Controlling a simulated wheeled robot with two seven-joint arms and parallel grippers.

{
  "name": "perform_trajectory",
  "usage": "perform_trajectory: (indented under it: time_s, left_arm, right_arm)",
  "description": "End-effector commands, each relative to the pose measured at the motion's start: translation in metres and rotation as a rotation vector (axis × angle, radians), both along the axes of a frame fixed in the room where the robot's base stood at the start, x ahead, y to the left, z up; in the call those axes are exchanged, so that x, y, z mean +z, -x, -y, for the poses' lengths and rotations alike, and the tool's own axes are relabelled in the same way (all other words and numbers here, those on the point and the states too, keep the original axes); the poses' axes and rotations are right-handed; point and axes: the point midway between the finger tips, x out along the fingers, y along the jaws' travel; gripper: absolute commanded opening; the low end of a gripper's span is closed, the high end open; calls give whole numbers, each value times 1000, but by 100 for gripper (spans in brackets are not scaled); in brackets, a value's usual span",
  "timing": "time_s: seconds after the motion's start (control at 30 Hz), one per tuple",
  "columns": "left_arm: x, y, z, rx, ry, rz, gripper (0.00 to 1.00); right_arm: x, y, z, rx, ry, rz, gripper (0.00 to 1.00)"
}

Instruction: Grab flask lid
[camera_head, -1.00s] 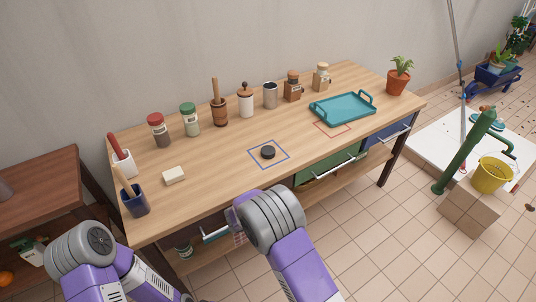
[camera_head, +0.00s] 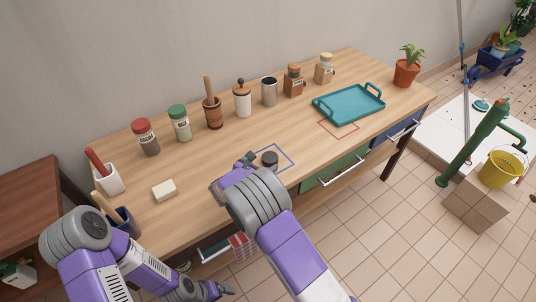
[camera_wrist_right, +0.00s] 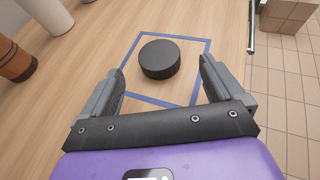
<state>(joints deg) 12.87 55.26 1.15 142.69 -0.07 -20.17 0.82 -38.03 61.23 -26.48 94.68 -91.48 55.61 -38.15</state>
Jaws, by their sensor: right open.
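The flask lid (camera_head: 270,159) is a small black disc lying flat on the wooden table inside a blue square outline. It also shows in the right wrist view (camera_wrist_right: 160,58). My right gripper (camera_head: 251,170) is open and empty, low over the table at the near left of the lid. In the right wrist view its two fingers (camera_wrist_right: 162,74) stand to either side of the lid, with the lid ahead between their tips, apart from both. An open silver flask (camera_head: 269,91) stands upright further back. My left gripper (camera_head: 212,290) shows small at the bottom; its jaws are unclear.
A teal tray (camera_head: 349,113) stands right, behind a red outline. A white block (camera_head: 164,190) and utensil holders are left. The table around the lid is clear.

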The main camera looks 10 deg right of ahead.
Motion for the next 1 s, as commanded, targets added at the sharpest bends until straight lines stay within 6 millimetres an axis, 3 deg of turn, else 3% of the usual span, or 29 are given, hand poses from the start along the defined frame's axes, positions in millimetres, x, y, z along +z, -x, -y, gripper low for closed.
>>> perform_trajectory:
  time_s: [0.4,0.7,0.77,1.0]
  left_arm:
    - [-23,0,0,0,0,0,100]
    - [-23,0,0,0,0,0,100]
    - [-23,0,0,0,0,0,100]
    - [-23,0,0,0,0,0,100]
  right_arm:
    - [-27,-39,33,-4,0,1,95]
    - [-27,-43,36,0,-1,1,95]
    - [-27,-43,36,0,-1,1,88]
    - [-27,-43,36,-1,0,0,52]
